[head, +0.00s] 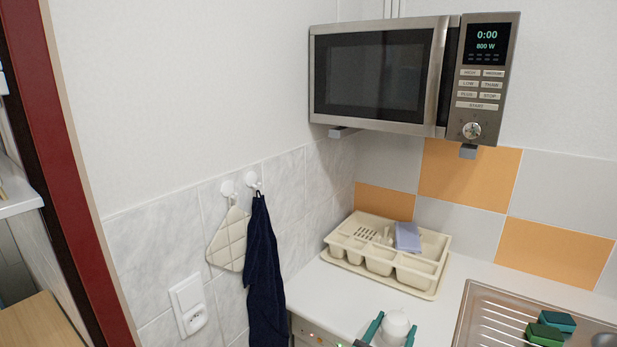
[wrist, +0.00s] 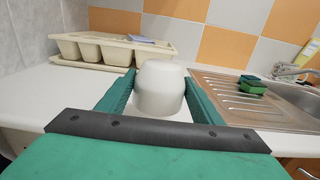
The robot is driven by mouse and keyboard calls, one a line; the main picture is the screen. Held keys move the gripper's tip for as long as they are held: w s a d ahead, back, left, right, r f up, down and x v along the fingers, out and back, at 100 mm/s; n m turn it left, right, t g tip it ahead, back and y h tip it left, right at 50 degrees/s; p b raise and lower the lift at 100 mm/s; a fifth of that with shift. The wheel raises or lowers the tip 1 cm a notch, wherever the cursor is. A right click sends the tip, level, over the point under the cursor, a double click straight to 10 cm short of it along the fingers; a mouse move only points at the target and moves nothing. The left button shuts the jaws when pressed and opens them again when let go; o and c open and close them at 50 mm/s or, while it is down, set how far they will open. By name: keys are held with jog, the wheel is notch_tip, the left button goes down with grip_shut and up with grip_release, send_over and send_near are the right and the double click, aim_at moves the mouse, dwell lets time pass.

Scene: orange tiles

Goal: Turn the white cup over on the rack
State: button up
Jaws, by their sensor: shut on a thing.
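The white cup (wrist: 160,88) is between the green fingers of my gripper (wrist: 160,95), just over or on the white counter; I cannot tell if it touches. Its broad closed-looking end faces up in the wrist view. In the head view the cup (head: 396,325) shows at the bottom edge, between the fingertips of my gripper (head: 392,328). My gripper is shut on the cup. The cream dish rack (head: 437,268) stands on the counter in the corner, ahead and to the left of the cup in the wrist view (wrist: 88,66).
A lilac cloth or sponge (head: 407,236) and small items lie in the rack. A steel sink with a ribbed drainboard (head: 490,318) is on the right, holding green sponges (head: 548,330). A microwave (head: 400,75) hangs above. A navy towel (head: 264,270) hangs left.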

aim_at(389, 344)
jog(key=shift+f, duration=2.45)
jog(key=o, duration=1.1)
jog(key=shift+s+a, duration=0.4)
jog(key=shift+a, duration=0.05)
jog(key=v, duration=1)
jog(key=shift+s+a, duration=0.2)
jog(key=shift+s, duration=0.2)
